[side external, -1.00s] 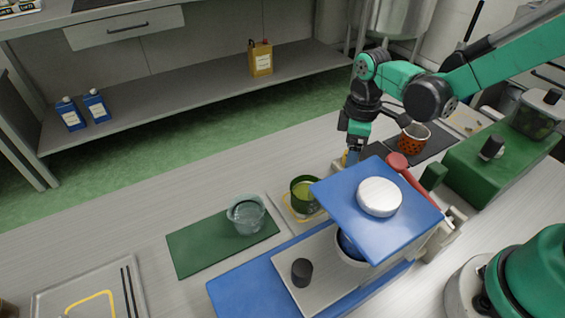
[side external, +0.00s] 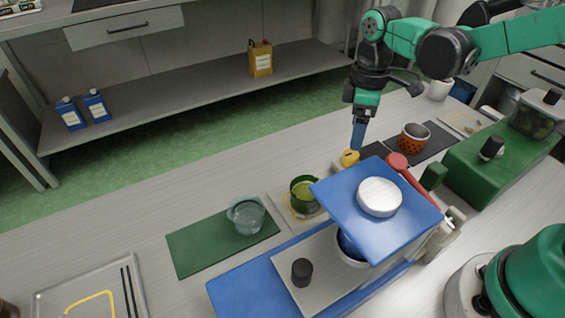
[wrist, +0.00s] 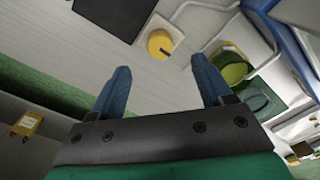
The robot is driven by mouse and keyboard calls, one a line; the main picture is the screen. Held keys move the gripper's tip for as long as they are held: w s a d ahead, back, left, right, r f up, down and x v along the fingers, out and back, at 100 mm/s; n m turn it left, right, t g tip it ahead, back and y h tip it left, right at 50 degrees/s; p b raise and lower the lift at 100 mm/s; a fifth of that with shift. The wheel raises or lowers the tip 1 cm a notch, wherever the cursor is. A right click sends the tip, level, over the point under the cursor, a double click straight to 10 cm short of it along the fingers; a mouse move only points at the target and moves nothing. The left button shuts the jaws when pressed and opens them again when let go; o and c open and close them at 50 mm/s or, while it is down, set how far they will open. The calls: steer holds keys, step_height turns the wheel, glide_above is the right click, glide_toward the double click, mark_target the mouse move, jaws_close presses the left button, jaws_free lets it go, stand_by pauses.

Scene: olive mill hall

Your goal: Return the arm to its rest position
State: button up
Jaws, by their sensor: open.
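My arm is green and black and reaches in from the upper right in the side external view. My gripper (side external: 357,146) points down above the table, behind the blue-topped machine (side external: 345,190). In the wrist view its two blue fingers (wrist: 162,92) are spread apart with nothing between them.
An orange dotted cup (side external: 414,137) on a dark mat and a green block (side external: 480,165) stand right. A red-handled part (side external: 397,163) rises beside the machine.

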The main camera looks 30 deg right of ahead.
steer(key=s+d+r+m+t, duration=0.1)
steer(key=s+r+m+t, duration=0.4)
steer(key=m, duration=0.4)
steer(key=shift+s+t, duration=0.65)
steer(key=shift+t, duration=0.45)
